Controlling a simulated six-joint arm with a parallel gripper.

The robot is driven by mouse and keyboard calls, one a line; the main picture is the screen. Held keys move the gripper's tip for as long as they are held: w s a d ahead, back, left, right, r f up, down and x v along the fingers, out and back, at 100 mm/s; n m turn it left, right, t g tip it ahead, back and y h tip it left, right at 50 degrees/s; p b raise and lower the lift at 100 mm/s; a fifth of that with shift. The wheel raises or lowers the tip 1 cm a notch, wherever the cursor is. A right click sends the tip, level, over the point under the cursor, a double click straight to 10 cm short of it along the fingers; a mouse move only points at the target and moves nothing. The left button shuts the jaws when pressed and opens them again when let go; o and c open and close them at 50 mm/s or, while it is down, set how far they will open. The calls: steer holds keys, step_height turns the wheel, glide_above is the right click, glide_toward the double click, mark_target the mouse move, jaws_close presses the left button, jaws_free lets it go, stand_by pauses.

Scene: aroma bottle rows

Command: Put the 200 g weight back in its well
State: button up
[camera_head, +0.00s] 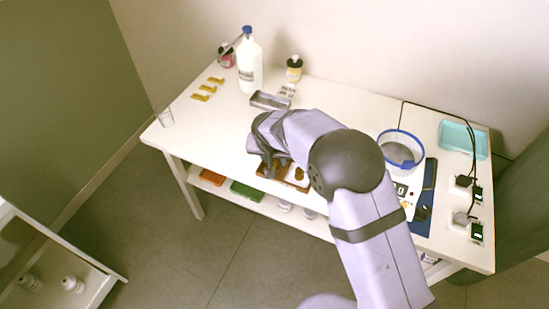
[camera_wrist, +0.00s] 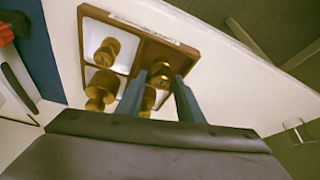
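A wooden weight box (camera_wrist: 127,32) with pale-lined wells lies below my gripper in the wrist view. Brass weights show there: one in the upper-left well (camera_wrist: 107,51), a larger one at lower left (camera_wrist: 102,88), and one at the right (camera_wrist: 160,72) by my fingertips. Another brass piece (camera_wrist: 150,98) is partly hidden between the fingers. I cannot read which is the 200 g weight. My gripper (camera_wrist: 160,78) has its fingers apart on either side of the right-hand weight; whether they touch it is unclear. In the head view the box (camera_head: 267,172) is partly hidden by my arm.
The box lies near the front edge of the white table (camera_head: 215,130). A balance with a blue-rimmed bowl (camera_head: 401,148) and a teal tray (camera_head: 462,139) stand right. A metal tray (camera_head: 270,101), white bottle (camera_head: 249,68) and glass (camera_head: 165,117) stand behind and left.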

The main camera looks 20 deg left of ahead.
steer(key=b+v, duration=0.1)
steer(key=v, duration=1)
steer(key=shift+s+r, duration=0.2)
steer(key=shift+s, duration=0.05)
steer(key=shift+d, duration=0.1)
steer(key=s+d+f+m+g+h, duration=0.1)
steer(key=s+d+m+g+h, duration=0.1)
steer(key=d, duration=2.2)
steer(key=s+d+f+m+g, duration=0.1)
steer(key=s+d+f+g, duration=0.1)
steer(key=s+d, duration=1.2)
steer(key=shift+f+y, duration=0.4)
steer(key=shift+f, duration=0.45)
step_height(320, 180, up, 7)
steer(key=p, duration=0.6)
steer(key=shift+f, duration=0.2)
